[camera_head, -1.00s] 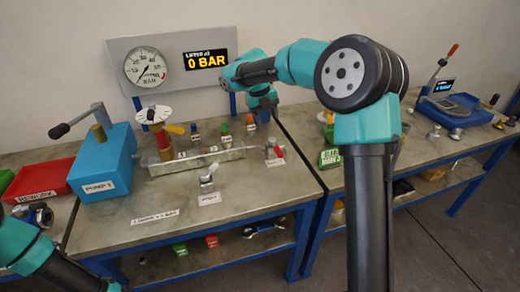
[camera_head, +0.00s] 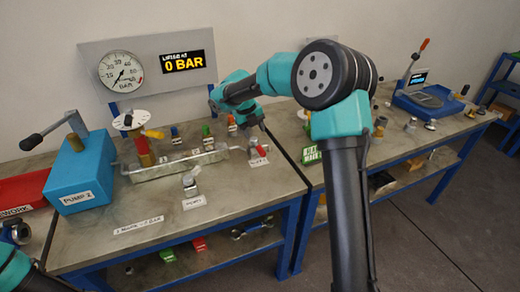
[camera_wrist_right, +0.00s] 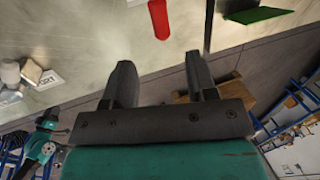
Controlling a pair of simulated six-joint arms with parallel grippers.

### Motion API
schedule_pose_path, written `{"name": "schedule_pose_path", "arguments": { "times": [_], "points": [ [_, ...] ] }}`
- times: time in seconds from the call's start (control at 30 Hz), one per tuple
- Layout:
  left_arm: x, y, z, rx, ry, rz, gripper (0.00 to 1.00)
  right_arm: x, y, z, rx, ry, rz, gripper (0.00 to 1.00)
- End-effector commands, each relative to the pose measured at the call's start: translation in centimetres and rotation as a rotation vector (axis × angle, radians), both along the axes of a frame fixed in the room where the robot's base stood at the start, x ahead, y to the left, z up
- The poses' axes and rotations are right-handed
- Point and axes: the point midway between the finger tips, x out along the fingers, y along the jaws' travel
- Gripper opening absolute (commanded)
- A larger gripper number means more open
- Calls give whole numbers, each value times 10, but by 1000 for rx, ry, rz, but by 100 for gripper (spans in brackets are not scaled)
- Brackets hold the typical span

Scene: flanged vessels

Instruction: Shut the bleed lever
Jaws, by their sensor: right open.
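A small red-handled lever (camera_head: 261,149) on a grey valve stands at the right end of the metal block on the bench, with a label below it. I take it to be the bleed lever; its label is too small to read. My right gripper (camera_head: 253,133) is just above and behind it, and the arm partly hides the jaws. In the right wrist view the open, empty jaws (camera_wrist_right: 160,78) point toward the red handle (camera_wrist_right: 159,18), which lies beyond the fingertips, apart from them. My left arm shows only at the lower left corner; its gripper is out of view.
A metal block (camera_head: 175,167) carries several coloured valves and a white handwheel (camera_head: 130,119). A blue pump (camera_head: 78,178) stands left, beside a red tray (camera_head: 25,190). A second grey-handled valve (camera_head: 190,184) stands in front.

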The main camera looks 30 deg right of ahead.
Motion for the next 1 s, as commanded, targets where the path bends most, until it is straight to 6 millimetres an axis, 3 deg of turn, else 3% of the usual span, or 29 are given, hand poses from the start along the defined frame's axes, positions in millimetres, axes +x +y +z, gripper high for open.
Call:
{"name": "schedule_pose_path", "arguments": {
  "times": [0.5,0.7,1.0],
  "points": [
    [0,0,0,0,0,0,52,-3,-22,-83,-1,2,-1,52],
    [0,0,0,0,0,0,52,-3,-25,-96,0,0,0,52],
    [0,0,0,0,0,0,52,-3,-26,-97,0,-1,0,51]
  ]
}}
